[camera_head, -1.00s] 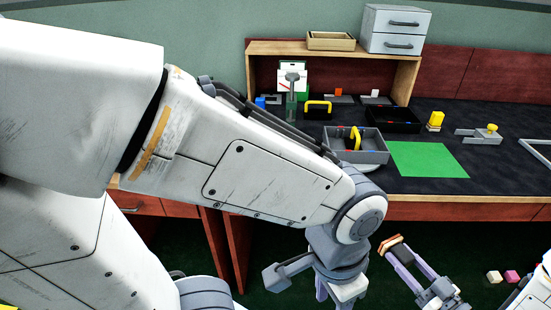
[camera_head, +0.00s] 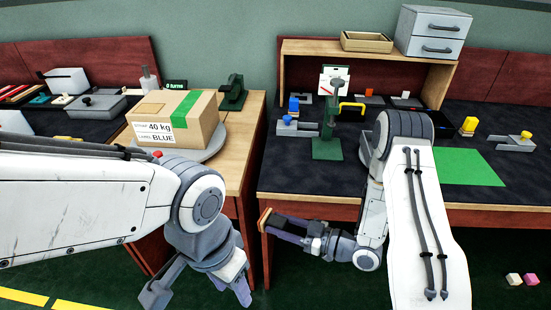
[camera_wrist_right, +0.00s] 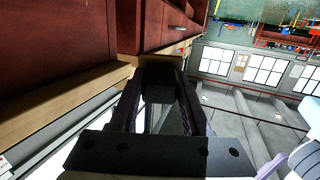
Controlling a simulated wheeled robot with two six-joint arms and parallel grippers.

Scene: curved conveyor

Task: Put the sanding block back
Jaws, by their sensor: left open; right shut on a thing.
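The sanding block (camera_head: 265,219), dark with a tan and orange face, is at the tip of my right gripper (camera_head: 274,224), in front of the bench's front edge. My right gripper is shut on it. In the right wrist view the block (camera_wrist_right: 160,78) shows dark between the two purple fingers, with red drawers and a wooden edge behind. My left gripper (camera_head: 202,288) hangs low at the bottom of the head view, open, with nothing seen between its fingers.
A cardboard box (camera_head: 178,118) sits on a round grey plate (camera_head: 205,150) on the wooden side table. A green stand (camera_head: 327,145), a green mat (camera_head: 470,166) and small blocks are on the dark bench (camera_head: 300,180). A wooden shelf (camera_head: 365,48) stands behind.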

